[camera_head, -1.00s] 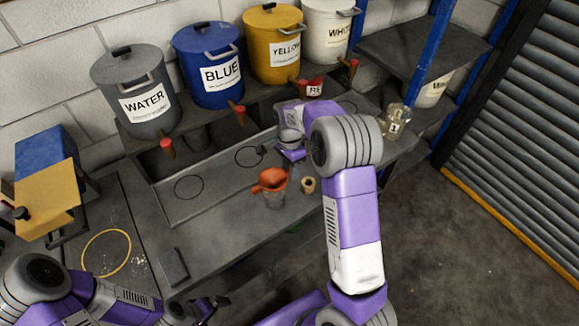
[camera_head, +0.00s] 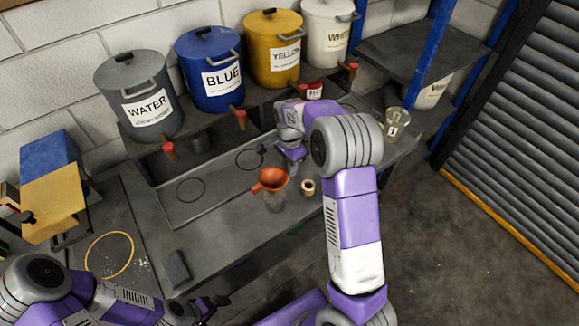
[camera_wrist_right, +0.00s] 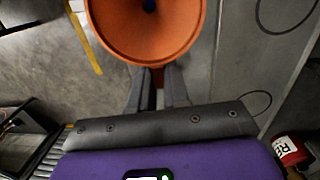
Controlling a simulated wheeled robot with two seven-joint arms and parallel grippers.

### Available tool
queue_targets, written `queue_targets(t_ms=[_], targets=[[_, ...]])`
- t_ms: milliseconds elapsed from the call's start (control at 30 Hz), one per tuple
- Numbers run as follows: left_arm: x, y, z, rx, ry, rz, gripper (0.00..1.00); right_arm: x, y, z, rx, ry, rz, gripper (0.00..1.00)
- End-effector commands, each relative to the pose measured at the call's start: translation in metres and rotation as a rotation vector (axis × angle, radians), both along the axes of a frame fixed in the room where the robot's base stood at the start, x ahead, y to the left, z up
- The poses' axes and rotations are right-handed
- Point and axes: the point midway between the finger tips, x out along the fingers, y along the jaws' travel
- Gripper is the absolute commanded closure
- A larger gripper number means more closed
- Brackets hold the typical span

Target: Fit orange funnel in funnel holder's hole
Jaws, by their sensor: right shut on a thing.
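The orange funnel (camera_head: 271,180) shows at the middle of the head view, wide mouth up. It also fills the top of the right wrist view (camera_wrist_right: 145,45). My right gripper (camera_head: 284,168) is shut on the funnel's side; its fingers (camera_wrist_right: 157,88) meet at the rim.
A small tan piece (camera_head: 308,187) sits right of the funnel. A glass beaker (camera_head: 395,124) stands at the bench's right. Tapped containers, including the blue one (camera_head: 209,67), line the shelf. The grey bench (camera_head: 225,235) is clear in front, except a dark block (camera_head: 178,268).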

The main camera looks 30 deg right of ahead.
Motion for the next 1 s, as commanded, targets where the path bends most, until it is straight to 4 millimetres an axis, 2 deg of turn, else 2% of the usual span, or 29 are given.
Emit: queue_targets(t_ms=[533, 1000], targets=[[0.000, 0.000, 0.030, 0.000, 0.000, 0.000, 0.00, 0.000, 0.000, 0.036, 0.000, 0.000, 0.000, 1.00], [0.000, 0.000, 0.034, 0.000, 0.000, 0.000, 0.00, 0.000, 0.000, 0.040, 0.000, 0.000, 0.000, 1.00]])
